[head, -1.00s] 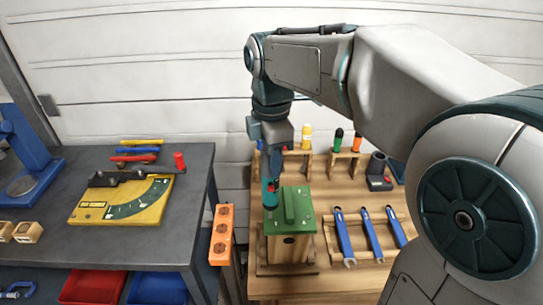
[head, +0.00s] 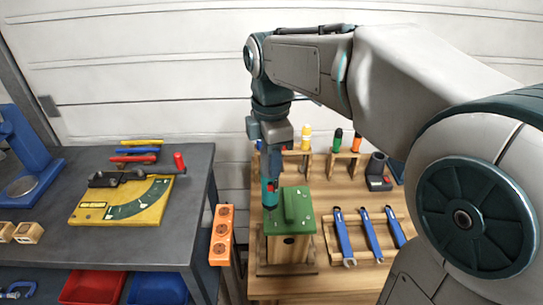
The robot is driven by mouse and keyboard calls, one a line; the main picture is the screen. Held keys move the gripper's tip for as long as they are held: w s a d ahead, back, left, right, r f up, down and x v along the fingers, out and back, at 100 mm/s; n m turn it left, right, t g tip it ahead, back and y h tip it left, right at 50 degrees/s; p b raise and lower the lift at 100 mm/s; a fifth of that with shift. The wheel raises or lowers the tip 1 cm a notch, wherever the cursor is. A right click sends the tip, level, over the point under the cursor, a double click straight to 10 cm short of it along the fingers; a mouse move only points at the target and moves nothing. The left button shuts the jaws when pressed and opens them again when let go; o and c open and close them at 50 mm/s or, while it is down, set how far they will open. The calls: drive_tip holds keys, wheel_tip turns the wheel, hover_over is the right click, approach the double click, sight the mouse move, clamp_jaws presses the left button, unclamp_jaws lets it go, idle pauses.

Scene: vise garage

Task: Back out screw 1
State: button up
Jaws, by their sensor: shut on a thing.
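My gripper (head: 270,170) points down above the left part of a wooden box with a green lid (head: 297,210). It is shut on a teal and red screwdriver (head: 270,194), whose lower end meets or nearly meets the lid's left side. The lid has a raised green bar along its middle. Screw 1 is too small to make out, and the driver's tip is not clear. The box stands on a wooden base on the wooden bench (head: 340,285).
Several blue-handled wrenches (head: 370,236) lie in a wooden rack right of the box. Upright tools in wooden stands (head: 345,160) are behind it. An orange block (head: 221,235) is at the left edge. A dark table (head: 110,240) stands further left.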

drive_tip(key=shift+r+p, duration=0.5)
drive_tip(key=shift+p, duration=0.15)
drive_tip(key=shift+r+p, duration=2.35)
drive_tip(key=shift+r, duration=0.65)
